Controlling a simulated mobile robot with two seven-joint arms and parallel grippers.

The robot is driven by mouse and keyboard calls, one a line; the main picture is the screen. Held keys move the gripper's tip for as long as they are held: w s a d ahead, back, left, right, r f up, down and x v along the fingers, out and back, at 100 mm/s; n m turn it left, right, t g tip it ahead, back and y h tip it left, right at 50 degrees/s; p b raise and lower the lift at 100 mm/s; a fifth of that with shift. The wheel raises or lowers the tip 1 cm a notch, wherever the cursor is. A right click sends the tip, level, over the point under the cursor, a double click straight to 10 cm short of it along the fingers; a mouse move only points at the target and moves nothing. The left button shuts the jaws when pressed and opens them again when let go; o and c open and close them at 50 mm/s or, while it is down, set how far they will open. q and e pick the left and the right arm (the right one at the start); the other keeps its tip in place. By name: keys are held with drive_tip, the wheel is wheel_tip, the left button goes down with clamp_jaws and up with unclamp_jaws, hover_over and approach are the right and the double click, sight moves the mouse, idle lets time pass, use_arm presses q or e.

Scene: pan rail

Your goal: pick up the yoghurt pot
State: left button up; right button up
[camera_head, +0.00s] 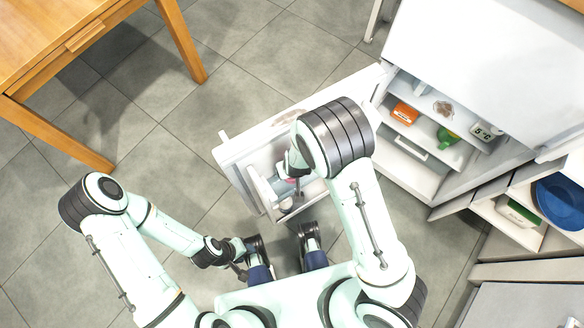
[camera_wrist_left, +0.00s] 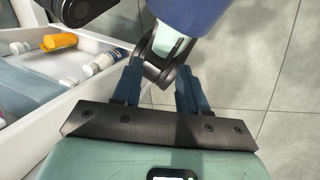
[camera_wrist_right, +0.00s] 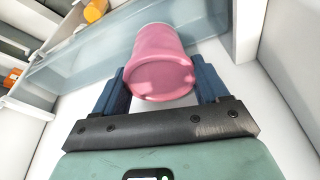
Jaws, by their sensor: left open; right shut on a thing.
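The yoghurt pot (camera_wrist_right: 162,65) is a pink tapered cup in the right wrist view. It sits between the two fingers of my right gripper (camera_wrist_right: 160,80), which is shut on it. The pot is over a white bin with a clear bluish front wall; I cannot tell whether its far end touches anything. In the head view only a bit of pink (camera_head: 283,170) shows, and my right arm covers most of that gripper. My left gripper (camera_wrist_left: 155,78) is open and empty, low beside the bin in the head view (camera_head: 240,270), with part of my own body close in front of it.
The bin also holds an orange bottle (camera_wrist_left: 58,41) and a white bottle (camera_wrist_left: 104,62). To the right, open shelves hold an orange box (camera_head: 404,113), a green item (camera_head: 447,137) and a blue round item (camera_head: 560,200). A wooden table (camera_head: 60,40) stands at upper left; tiled floor between is clear.

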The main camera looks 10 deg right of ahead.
use_arm(q)
wheel_tip(320, 180, up, 10)
drive_tip(key=p, duration=1.1)
drive_tip(key=shift+g, duration=0.3)
use_arm(e)
drive_tip(key=s+d, duration=0.2)
drive_tip(key=s, duration=0.6)
drive_tip(key=s+d, duration=0.3)
drive_tip(key=s, duration=0.6)
drive_tip(key=shift+d+f, duration=0.15)
drive_tip(key=shift+d, duration=0.1)
